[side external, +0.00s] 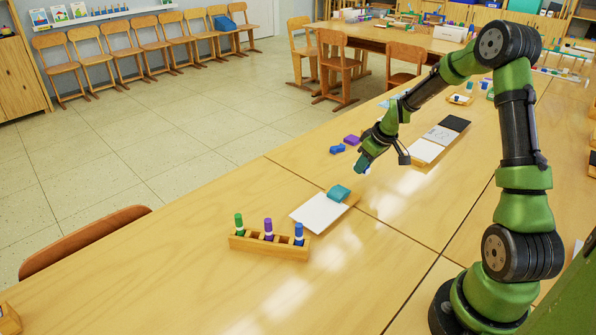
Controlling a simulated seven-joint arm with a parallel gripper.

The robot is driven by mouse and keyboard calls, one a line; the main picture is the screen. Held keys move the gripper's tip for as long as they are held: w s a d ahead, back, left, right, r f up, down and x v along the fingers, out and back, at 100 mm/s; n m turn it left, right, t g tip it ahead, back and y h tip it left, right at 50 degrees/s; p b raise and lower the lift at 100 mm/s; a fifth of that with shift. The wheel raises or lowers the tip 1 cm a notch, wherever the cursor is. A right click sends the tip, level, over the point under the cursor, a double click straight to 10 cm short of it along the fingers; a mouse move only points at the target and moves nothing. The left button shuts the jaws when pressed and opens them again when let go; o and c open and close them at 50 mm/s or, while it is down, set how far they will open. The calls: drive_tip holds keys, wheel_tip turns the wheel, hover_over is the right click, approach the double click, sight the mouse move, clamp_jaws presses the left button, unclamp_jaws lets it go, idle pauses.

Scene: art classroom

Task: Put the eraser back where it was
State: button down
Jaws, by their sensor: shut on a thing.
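A teal block (339,193), which looks like an eraser, lies at the far right edge of a white board (319,213) in a wooden frame. It is below and left of my gripper, apart from it. A purple block (352,140) and a blue block (337,149) lie on the table beyond my gripper.
A wooden rack (269,245) holds upright green, purple and blue markers in front of the white board. More boards, one white (427,150) and one black (455,123), lie right of my gripper. The table's (180,270) front left is mostly clear; a chair back (85,240) stands at its edge.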

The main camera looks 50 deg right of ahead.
sight(367, 169)
drive_tip(key=shift+s+a+f, duration=0.1)
drive_tip(key=shift+f, duration=1.55)
drive_tip(key=shift+f, duration=0.15)
drive_tip(key=c, duration=0.9)
unclamp_jaws()
drive_tip(key=shift+c, duration=0.2)
drive_tip(key=v, duration=1.2)
drive_tip(key=s+a+r+m+t, duration=0.1)
drive_tip(key=s+a+r, duration=0.1)
drive_tip(key=a+r, duration=0.45)
drive_tip(key=s+a+r+m, duration=0.1)
drive_tip(key=s+a+r, duration=0.15)
drive_tip(key=a, duration=0.65)
drive_tip(key=s+a+r+m+t+y, duration=0.1)
drive_tip(key=s+a+r, duration=0.3)
drive_tip(key=s+a, duration=0.5)
drive_tip(key=shift+a+m+t+y, duration=0.3)
drive_tip(key=shift+a+m+y, duration=0.2)
drive_tip(key=shift+a, duration=0.5)
